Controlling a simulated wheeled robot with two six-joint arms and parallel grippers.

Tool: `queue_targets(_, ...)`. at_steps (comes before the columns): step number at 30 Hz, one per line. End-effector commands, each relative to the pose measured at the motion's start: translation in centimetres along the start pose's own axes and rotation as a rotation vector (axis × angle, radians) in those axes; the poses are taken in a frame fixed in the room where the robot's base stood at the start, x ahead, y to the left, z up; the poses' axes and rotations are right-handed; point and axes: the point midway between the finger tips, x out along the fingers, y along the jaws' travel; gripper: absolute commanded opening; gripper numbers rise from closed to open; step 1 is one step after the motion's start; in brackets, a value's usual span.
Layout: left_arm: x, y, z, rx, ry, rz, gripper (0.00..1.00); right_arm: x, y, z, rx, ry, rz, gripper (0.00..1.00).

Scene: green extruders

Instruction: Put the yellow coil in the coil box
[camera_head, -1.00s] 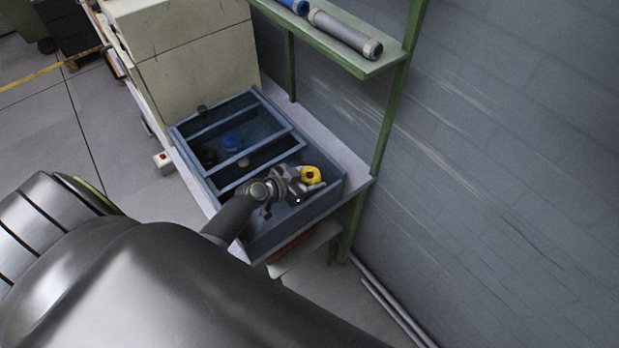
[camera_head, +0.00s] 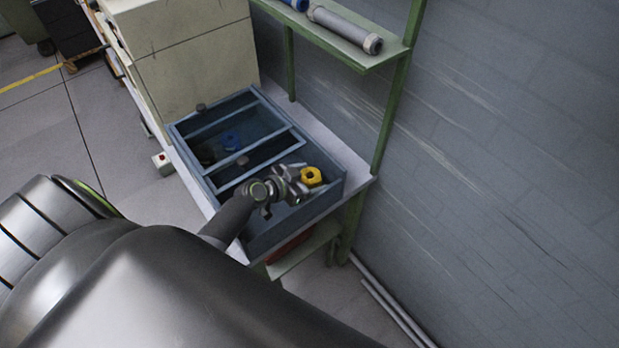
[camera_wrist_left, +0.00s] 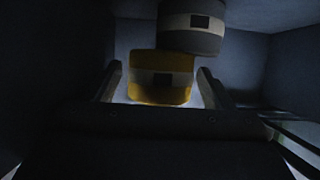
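The yellow coil (camera_head: 312,176) is in the near right compartment of the blue coil box (camera_head: 307,211), by the box's right end. My left gripper (camera_head: 298,186) reaches into that compartment just left of the coil. In the left wrist view the yellow coil (camera_wrist_left: 161,92), with a pale band, sits between the two fingers (camera_wrist_left: 160,86). The fingers stand apart, with narrow light gaps on both sides of the coil. A grey coil with a pale band (camera_wrist_left: 191,27) is right behind it. My right gripper is not in view.
Cream cabinets (camera_head: 195,75) stand behind. A green shelf (camera_head: 345,42) with a grey cylinder (camera_head: 346,30) hangs over the bench (camera_head: 355,166). A grey wall closes the right side.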

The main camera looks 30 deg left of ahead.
Motion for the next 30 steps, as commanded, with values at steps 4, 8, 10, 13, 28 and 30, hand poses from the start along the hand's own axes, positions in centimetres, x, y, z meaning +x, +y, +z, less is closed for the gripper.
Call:
queue_targets(4,0.0,0.3,1.0,-0.013,-0.012,0.001,0.75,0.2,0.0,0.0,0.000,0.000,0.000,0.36)
queue_targets(8,-0.1,0.3,1.0,-0.015,-0.013,0.002,0.75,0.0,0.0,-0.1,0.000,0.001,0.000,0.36)
queue_targets(10,-0.2,0.3,0.7,-0.016,-0.013,0.002,0.75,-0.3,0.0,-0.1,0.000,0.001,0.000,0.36)
queue_targets(13,-0.5,0.4,0.0,-0.015,-0.013,0.002,0.75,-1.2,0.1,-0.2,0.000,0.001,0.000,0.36)
queue_targets(28,-6.7,0.1,-0.4,-0.004,-0.007,0.000,0.75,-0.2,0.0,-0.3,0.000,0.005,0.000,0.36)
queue_targets(30,-7.3,0.1,-0.5,-0.004,-0.007,0.000,0.75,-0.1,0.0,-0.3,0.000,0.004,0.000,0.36)
